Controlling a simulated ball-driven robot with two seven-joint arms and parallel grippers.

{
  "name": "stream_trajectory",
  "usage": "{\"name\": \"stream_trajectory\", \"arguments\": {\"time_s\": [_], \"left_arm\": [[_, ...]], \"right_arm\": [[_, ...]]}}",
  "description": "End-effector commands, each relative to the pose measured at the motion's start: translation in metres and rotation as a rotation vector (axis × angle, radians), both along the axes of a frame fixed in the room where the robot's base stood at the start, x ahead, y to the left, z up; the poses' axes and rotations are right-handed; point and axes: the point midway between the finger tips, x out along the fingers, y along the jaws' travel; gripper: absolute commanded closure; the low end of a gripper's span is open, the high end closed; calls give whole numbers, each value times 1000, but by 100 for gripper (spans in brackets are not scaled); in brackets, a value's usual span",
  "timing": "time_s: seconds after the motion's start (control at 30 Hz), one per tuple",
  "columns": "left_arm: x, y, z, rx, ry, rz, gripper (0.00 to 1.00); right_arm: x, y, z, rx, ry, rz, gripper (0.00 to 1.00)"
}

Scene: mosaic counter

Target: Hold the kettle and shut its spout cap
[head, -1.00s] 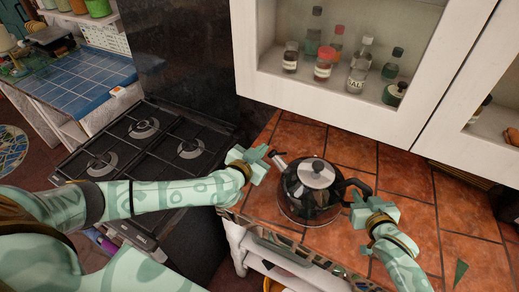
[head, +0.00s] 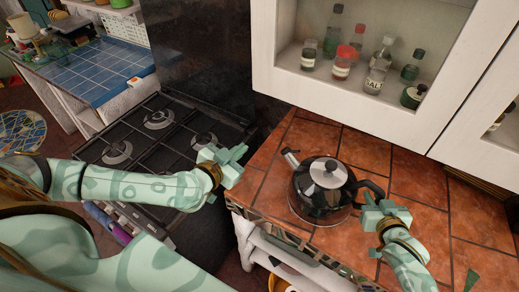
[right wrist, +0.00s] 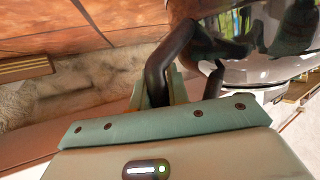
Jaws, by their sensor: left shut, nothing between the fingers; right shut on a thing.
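The black kettle (head: 312,205) with a silver lid (head: 328,172) stands upright on the tiled counter. It also shows in the right wrist view (right wrist: 275,45). Its spout (head: 292,160) points to the upper left. The small cap at the spout tip is too small to tell open from shut. My right gripper (head: 368,208) is shut on the kettle's black handle (right wrist: 172,60), on the kettle's right side. My left gripper (head: 243,153) is shut and empty, to the left of the spout and apart from it, over the counter's left edge.
A black gas stove (head: 150,140) lies left of the counter. A white cabinet (head: 265,80) with bottles and jars hangs behind the kettle. The terracotta counter (head: 455,235) is mostly clear on the right, with a small green shard (head: 472,280).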

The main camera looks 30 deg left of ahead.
Motion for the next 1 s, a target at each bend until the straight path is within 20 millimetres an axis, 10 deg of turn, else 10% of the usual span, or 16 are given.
{"name": "stream_trajectory", "arguments": {"time_s": [0.23,0.27,0.33,0.7,1.0], "left_arm": [[0,0,0,0,0,0,100],[0,0,0,0,0,0,100],[0,0,0,0,0,0,100],[0,0,0,0,0,0,100],[0,0,0,0,0,0,100]], "right_arm": [[0,0,0,0,-1,0,100],[0,0,0,0,-1,0,75],[0,0,0,0,-1,0,58],[-6,-3,2,-1,-1,-1,58],[-59,-28,26,0,1,1,58]]}}
